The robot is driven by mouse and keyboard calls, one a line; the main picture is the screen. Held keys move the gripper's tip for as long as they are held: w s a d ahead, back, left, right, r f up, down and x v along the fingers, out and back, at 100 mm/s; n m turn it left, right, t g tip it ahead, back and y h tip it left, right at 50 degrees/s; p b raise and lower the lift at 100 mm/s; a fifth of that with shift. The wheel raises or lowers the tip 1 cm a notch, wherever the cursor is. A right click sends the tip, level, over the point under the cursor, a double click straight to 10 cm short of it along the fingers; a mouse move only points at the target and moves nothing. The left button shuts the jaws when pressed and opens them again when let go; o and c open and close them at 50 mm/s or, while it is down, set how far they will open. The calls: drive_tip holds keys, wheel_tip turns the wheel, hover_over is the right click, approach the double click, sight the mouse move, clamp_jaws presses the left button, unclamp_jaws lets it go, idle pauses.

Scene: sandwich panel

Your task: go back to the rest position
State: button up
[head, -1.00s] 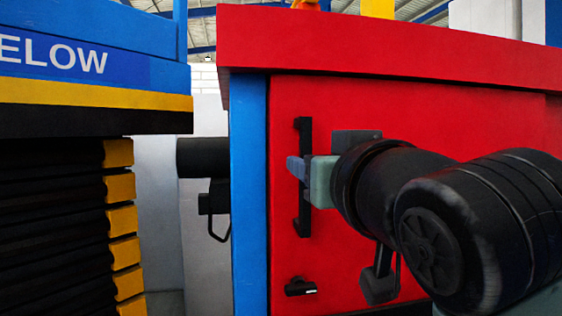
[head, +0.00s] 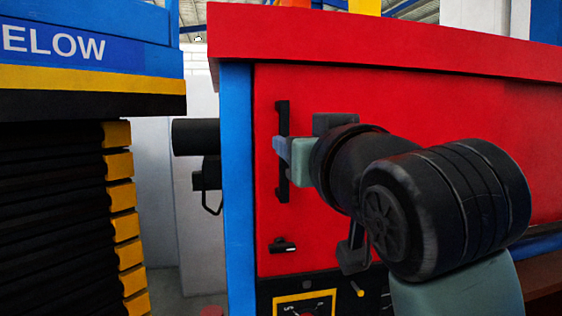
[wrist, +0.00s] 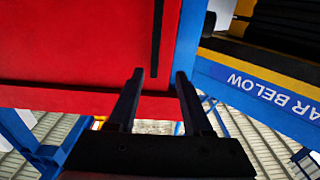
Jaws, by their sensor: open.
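My gripper (head: 279,148) is at the left end of my arm, in front of the red panel in the head view. Its fingers overlap the black vertical handle (head: 282,190) there, and I cannot tell the gap between them from that view. In the wrist view my gripper (wrist: 160,76) shows two dark fingers spread apart with nothing between them. The handle (wrist: 157,40) appears beyond the fingertips as a thin dark bar on the red panel (wrist: 80,45).
A black latch (head: 283,245) sits low on the red panel, above a control plate (head: 305,304). A blue post (head: 238,180) edges the panel. At left stands a blue and yellow machine (head: 90,78) with black bellows (head: 50,200). A narrow gap separates them.

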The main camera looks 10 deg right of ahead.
drive_tip(key=s+a+r+t, duration=0.2)
drive_tip(key=s+a+t, duration=0.2)
drive_tip(key=s, duration=0.4)
drive_tip(key=s+a+r+m+t+h, duration=0.1)
drive_tip(key=s+a+t, duration=0.3)
drive_tip(key=s, duration=0.4)
drive_tip(key=shift+a+r+t+h+b, duration=0.2)
drive_tip(key=shift+r+t+h+b, duration=0.15)
drive_tip(key=shift+r+t, duration=0.25)
drive_tip(key=shift+f, duration=0.1)
